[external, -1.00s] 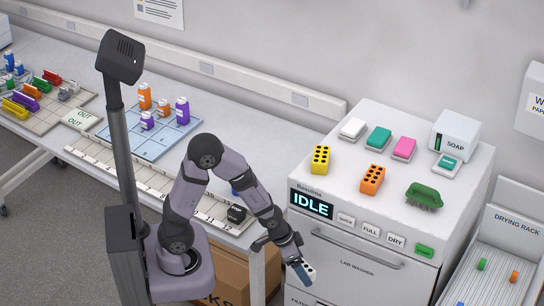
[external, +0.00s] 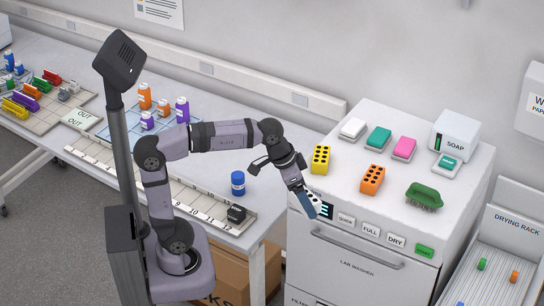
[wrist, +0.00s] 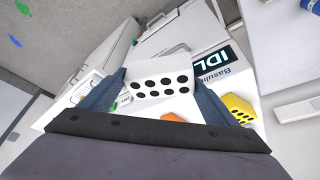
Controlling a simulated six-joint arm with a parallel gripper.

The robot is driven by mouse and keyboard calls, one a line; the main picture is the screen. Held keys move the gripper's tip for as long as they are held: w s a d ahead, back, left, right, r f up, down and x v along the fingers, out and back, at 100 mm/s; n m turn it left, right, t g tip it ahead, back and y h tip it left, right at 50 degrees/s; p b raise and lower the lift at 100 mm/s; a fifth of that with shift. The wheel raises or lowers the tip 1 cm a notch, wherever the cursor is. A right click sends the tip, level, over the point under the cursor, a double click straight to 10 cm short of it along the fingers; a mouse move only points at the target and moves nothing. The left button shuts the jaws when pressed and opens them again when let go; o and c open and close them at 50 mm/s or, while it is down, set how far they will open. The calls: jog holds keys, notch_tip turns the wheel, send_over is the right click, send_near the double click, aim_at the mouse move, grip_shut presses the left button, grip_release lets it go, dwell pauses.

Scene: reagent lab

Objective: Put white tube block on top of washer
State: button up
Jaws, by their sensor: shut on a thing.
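My gripper (external: 307,202) is shut on the white tube block (external: 315,203), a small white block with black holes. In the wrist view the white tube block (wrist: 162,86) sits between the two blue fingers, its holes facing the camera. The washer (external: 362,234) is a white cabinet with a display and buttons on its front. In the external view the gripper and block overlap the display at the washer's upper front left edge; the exact gap between them cannot be told.
On the washer top stand a yellow block (external: 320,160), an orange block (external: 372,179), a green brush (external: 424,195), white, teal and pink items at the back, and a soap dispenser (external: 454,135). A blue bottle (external: 238,183) stands on the bench.

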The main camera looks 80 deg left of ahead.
notch_tip(320, 180, up, 10)
jog(key=shift+f, duration=0.1)
jog(key=w+a+p, duration=1.4)
jog(key=w+p, duration=0.1)
jog(key=w, duration=0.2)
jog(key=shift+w+a+f+b, duration=0.15)
jog(key=shift+f+b, duration=0.85)
jog(key=shift+f, duration=0.95)
jog(key=shift+a+f+b, duration=0.1)
jog(key=shift+f+b, duration=0.9)
jog(key=shift+f, duration=1)
jog(key=shift+w+a+f+b, duration=0.15)
jog(key=shift+f+b, duration=0.85)
jog(key=shift+f, duration=0.95)
jog(key=shift+f+b, duration=0.45)
jog(key=shift+f, duration=0.15)
jog(key=o, duration=1.2)
jog(key=shift+s+r, duration=0.1)
